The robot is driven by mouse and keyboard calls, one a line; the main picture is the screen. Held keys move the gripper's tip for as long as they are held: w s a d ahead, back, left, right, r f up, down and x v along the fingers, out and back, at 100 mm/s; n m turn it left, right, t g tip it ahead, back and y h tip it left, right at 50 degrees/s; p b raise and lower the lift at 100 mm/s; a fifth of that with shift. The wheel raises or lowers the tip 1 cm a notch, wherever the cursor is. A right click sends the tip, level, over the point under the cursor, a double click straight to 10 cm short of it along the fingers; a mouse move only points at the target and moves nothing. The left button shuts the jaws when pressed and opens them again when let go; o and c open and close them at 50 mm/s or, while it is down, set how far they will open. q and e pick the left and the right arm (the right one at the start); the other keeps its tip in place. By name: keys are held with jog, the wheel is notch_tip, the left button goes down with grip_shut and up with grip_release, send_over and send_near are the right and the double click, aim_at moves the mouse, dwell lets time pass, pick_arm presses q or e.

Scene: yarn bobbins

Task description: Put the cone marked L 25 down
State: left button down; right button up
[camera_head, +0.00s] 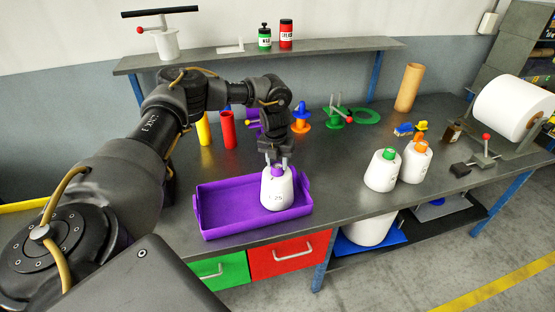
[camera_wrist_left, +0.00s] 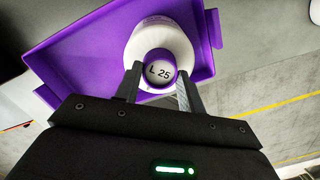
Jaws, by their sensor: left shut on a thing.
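The white cone marked L 25 (camera_head: 277,190) has a purple top and is upright at the right part of the purple tray (camera_head: 222,212). In the left wrist view the cone (camera_wrist_left: 178,42) shows its L 25 label, with the purple tray (camera_wrist_left: 75,55) around and behind it. My left gripper (camera_head: 276,162) is shut on the cone's top from above. It also shows in the left wrist view (camera_wrist_left: 157,84), with a finger on each side of the top. I cannot tell whether the cone's base touches the tray floor. My right gripper is not in view.
Two white cones, one with a green top (camera_head: 382,171) and one with an orange top (camera_head: 416,160), stand to the right of the tray. Red (camera_head: 227,130) and yellow (camera_head: 203,129) tubes stand behind it. The worktop between tray and cones is clear.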

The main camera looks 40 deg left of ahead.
pick_arm(q)
jog(key=shift+d, duration=0.1)
jog(key=c, duration=0.9)
grip_release()
jog(key=shift+o, duration=0.2)
jog(key=shift+r+b, duration=0.35)
jog(key=shift+r, duration=0.15)
jog(key=r, duration=0.1)
jog(key=r+b, duration=0.1)
jog(key=r, duration=0.3)
jog(key=shift+s+d+r+b, duration=0.1)
jog(key=shift+s+d+b, duration=0.05)
jog(key=shift+s+b, duration=0.2)
jog(key=r, duration=0.6)
jog(key=shift+s+d, duration=0.15)
jog(key=shift+s, duration=0.2)
jog(key=shift+f, duration=0.1)
